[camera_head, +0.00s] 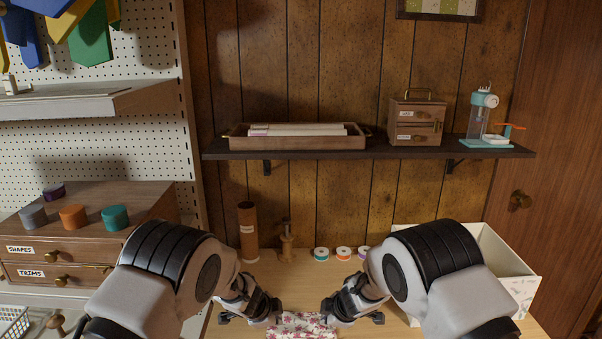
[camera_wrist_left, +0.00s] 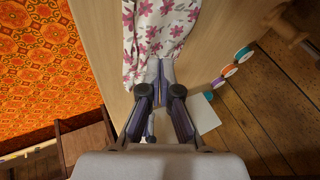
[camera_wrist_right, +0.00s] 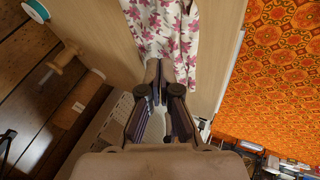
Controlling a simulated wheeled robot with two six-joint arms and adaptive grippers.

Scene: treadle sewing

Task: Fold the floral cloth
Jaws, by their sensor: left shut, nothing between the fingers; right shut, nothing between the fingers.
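The floral cloth (camera_head: 303,326), white with pink flowers, lies on the light wooden table at the bottom edge of the head view, which cuts off its near part. In the left wrist view the cloth (camera_wrist_left: 160,28) lies just beyond the fingertips, and the right wrist view shows the cloth (camera_wrist_right: 168,30) the same way. My left gripper (camera_head: 272,312) is shut and empty at the cloth's left side. My right gripper (camera_head: 328,313) is shut and empty at its right side. Whether the fingertips touch the cloth I cannot tell.
Behind the cloth stand a brown cylinder (camera_head: 248,232), a wooden spindle (camera_head: 286,243) and three small ribbon rolls (camera_head: 343,253). A white bin (camera_head: 512,266) stands at the right, partly behind my right arm. A labelled drawer cabinet (camera_head: 90,238) is at the left. A dark shelf (camera_head: 367,150) hangs above.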

